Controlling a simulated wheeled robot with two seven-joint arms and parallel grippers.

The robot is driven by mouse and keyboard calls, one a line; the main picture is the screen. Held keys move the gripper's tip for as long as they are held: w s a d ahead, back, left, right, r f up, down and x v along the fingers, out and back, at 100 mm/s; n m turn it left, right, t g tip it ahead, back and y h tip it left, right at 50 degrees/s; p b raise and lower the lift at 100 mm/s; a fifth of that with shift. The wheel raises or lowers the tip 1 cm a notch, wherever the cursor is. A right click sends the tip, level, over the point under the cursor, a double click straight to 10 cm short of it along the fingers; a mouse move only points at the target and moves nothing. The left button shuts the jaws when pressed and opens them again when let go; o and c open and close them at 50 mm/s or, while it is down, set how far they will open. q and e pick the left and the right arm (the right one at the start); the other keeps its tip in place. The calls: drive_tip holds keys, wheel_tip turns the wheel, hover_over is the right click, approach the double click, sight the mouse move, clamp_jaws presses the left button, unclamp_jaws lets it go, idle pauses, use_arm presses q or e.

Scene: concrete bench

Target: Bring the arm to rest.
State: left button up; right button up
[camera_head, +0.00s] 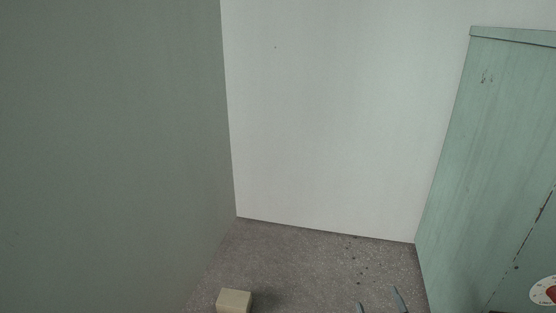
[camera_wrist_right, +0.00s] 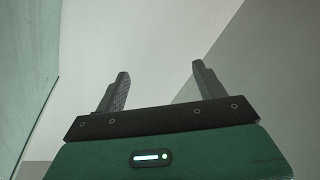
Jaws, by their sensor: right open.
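My right gripper (camera_head: 380,301) shows only as two thin fingertips at the bottom edge of the head view, over the concrete floor or bench surface. In the right wrist view the gripper (camera_wrist_right: 158,80) has its two dark fingers apart, with nothing between them. The wrist view looks toward pale walls. My left gripper is not in the head view.
A beige block (camera_head: 234,300) sits on the grey speckled surface (camera_head: 300,255) at the bottom, left of the right gripper. A green cabinet (camera_head: 475,160) stands at the right, with a white and red dial (camera_head: 543,291). Grey-green (camera_head: 110,150) and white (camera_head: 330,110) walls enclose the back.

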drive_tip(key=s+d+f+m+g+h, duration=0.3)
drive_tip(key=s+f+m+g, duration=0.2)
drive_tip(key=s+f+g, duration=0.4)
drive_tip(key=s+a+f+g+y, duration=0.1)
drive_tip(key=s+a+g, duration=0.15)
drive_tip(key=s, duration=0.45)
drive_tip(key=s+a+f+g+y, duration=0.1)
drive_tip(key=s+f+g+y, duration=0.15)
drive_tip(key=s, duration=0.55)
wheel_tip(320, 180, down, 30)
drive_tip(key=g, duration=0.2)
drive_tip(key=s+d+f, duration=0.2)
drive_tip(key=s+f, duration=0.7)
drive_tip(key=f, duration=0.1)
drive_tip(key=s+d+f, duration=0.1)
drive_tip(key=s+f, duration=0.9)
drive_tip(key=f, duration=0.1)
drive_tip(key=shift+d+g+h+b, duration=0.4)
drive_tip(key=shift+h+b, duration=0.05)
